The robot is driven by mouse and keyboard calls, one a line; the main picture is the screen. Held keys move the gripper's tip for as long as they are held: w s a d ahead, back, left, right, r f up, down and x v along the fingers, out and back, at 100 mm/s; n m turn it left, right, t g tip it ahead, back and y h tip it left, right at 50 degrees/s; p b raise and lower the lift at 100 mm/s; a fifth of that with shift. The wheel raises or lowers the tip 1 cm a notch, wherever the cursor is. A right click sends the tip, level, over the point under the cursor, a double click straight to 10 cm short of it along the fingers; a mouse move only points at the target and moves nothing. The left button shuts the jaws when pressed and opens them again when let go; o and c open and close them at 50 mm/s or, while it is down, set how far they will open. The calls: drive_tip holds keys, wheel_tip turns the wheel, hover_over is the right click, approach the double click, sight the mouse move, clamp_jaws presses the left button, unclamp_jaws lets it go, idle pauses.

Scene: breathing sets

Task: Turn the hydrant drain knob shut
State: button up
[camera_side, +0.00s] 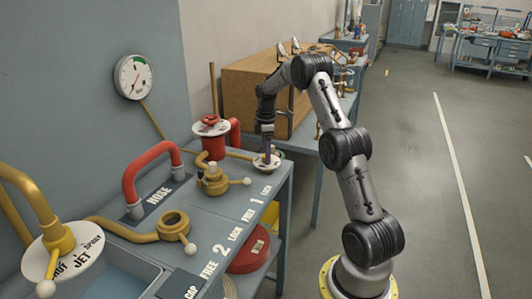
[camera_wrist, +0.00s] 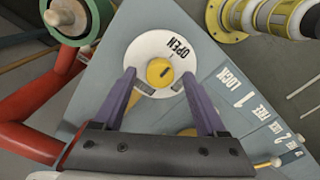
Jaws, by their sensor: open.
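The drain knob is a yellow round knob (camera_wrist: 159,72) with a dark slot, at the centre of a white disc (camera_wrist: 150,48) marked OPEN. In the side view the white disc (camera_side: 274,164) sits at the right edge of the blue bench, below my gripper (camera_side: 267,152). In the wrist view my gripper (camera_wrist: 158,78) is open, with its purple fingers on either side of the yellow knob. I cannot tell whether the fingertips touch the knob or disc. The red hydrant (camera_side: 215,145), with a red handwheel on top, stands to the left of the knob.
A brass valve (camera_side: 212,183) with a ball-ended lever is in front of the hydrant. A red hose loop (camera_side: 150,167), a yellow ring fitting (camera_side: 172,223) and a gauge (camera_side: 133,77) are further left. A wooden box (camera_side: 250,92) is behind. Open floor lies right.

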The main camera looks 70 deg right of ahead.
clamp_jaws()
drive_tip(key=shift+m, duration=0.3)
drive_tip(key=m, duration=0.8)
drive_tip(key=shift+d+m, duration=0.1)
drive_tip(key=shift+m, duration=0.3)
drive_tip(key=m, duration=0.4)
drive_tip(key=shift+r, duration=0.1)
drive_tip(key=shift+m, duration=2.2)
